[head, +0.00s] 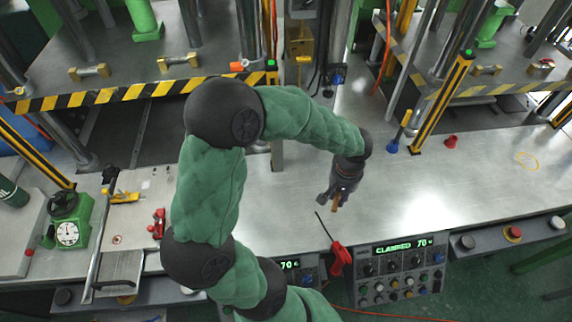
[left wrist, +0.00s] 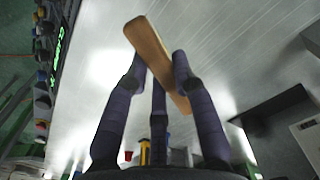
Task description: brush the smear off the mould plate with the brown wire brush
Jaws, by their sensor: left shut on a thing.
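My left gripper (head: 340,195) is above the bare steel bench top (head: 290,215), near the middle of the head view. It is shut on the brown wire brush (head: 336,207); only a short brown piece shows below the fingers there. In the left wrist view the brush (left wrist: 153,52) is a long, flat, tilted brown bar between the fingers. I cannot make out its wires. A yellowish ring-shaped mark (head: 527,161) lies on the steel surface at the far right, well away from the gripper. I cannot tell whether it is the smear. My right gripper is not in view.
A red-handled tool (head: 339,259) stands at the bench's front edge by the control panel (head: 400,270). A yellow and blue tool (head: 399,133) and a red cup (head: 450,142) stand at the back. A green dial gauge (head: 68,225) is at left. The right bench surface is mostly clear.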

